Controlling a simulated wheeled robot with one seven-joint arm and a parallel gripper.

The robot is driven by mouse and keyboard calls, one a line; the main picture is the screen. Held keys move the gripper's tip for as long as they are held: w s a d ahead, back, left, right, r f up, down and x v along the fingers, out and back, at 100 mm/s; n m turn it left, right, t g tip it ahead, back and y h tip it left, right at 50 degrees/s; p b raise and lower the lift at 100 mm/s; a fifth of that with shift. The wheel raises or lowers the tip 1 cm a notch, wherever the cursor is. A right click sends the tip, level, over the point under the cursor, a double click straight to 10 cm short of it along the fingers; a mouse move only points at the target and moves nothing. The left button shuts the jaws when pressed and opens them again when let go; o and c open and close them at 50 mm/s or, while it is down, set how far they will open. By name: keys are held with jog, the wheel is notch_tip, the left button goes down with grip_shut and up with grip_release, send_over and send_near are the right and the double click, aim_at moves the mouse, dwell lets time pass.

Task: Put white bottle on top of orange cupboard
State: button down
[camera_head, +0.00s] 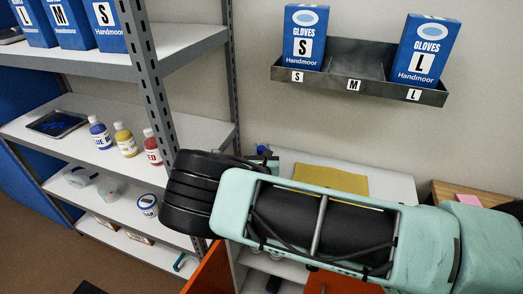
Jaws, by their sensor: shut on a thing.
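My mint-green arm crosses the lower right of the head view, ending in a black ribbed section; my gripper's fingers do not show. My arm hides much of this area.
A grey shelf rack (150,90) stands at left, with blue, yellow (125,139) and red bottles, a dark tray (58,123) and a white-blue tub (147,205). A wall rack (360,77) holds two glove boxes. Small dark objects (262,152) stand behind my arm.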

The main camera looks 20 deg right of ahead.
jog(key=shift+f, duration=0.15)
jog(key=c, duration=1.1)
grip_release()
jog(key=shift+c, duration=0.2)
